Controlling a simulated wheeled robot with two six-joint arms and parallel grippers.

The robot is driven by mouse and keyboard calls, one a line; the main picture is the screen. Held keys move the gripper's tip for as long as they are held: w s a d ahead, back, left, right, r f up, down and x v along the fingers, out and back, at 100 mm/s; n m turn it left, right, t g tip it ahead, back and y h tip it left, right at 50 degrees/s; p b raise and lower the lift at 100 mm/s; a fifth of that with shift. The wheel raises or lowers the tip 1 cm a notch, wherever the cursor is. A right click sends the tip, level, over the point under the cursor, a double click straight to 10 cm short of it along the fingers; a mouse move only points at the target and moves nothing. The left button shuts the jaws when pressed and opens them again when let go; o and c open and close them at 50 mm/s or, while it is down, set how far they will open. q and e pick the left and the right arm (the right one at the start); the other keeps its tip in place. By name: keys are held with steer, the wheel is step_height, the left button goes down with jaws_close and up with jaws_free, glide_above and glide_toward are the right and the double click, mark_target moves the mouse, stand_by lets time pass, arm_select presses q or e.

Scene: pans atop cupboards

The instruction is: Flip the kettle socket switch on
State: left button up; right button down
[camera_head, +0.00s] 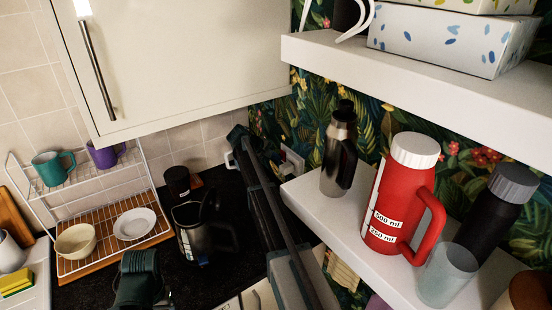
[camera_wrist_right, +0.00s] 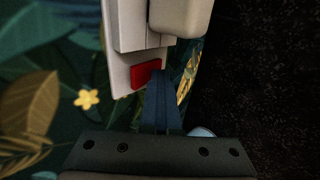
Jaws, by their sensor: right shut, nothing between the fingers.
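The white socket (camera_head: 292,162) is on the leafy wall beyond the shelf edge; it also shows in the right wrist view (camera_wrist_right: 122,55). Its red switch (camera_wrist_right: 145,75) lies by my fingertips, with a pale plug (camera_wrist_right: 180,15) beside it. My right gripper (camera_wrist_right: 161,80) is shut and empty, its tips at the switch's edge; I cannot tell whether they touch it. In the head view the right gripper (camera_head: 241,140) is mostly behind its own arm. The dark kettle (camera_head: 203,235) stands on the black counter. My left arm's dark end (camera_head: 137,278) shows below; its fingers are unclear.
A shelf (camera_head: 330,212) on the right holds a steel bottle (camera_head: 339,160), a red flask (camera_head: 398,190) and cups close to my right arm. A cupboard (camera_head: 180,60) hangs above. A dish rack (camera_head: 110,257) stands left of the kettle.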

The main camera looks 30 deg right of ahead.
arm_select(q)
steer(key=shift+r, duration=0.1)
arm_select(e)
steer(key=shift+d+r, duration=0.1)
arm_select(q)
steer(key=shift+r+p, duration=0.7)
steer(key=shift+p, duration=0.1)
arm_select(e)
steer(key=shift+r, duration=0.7)
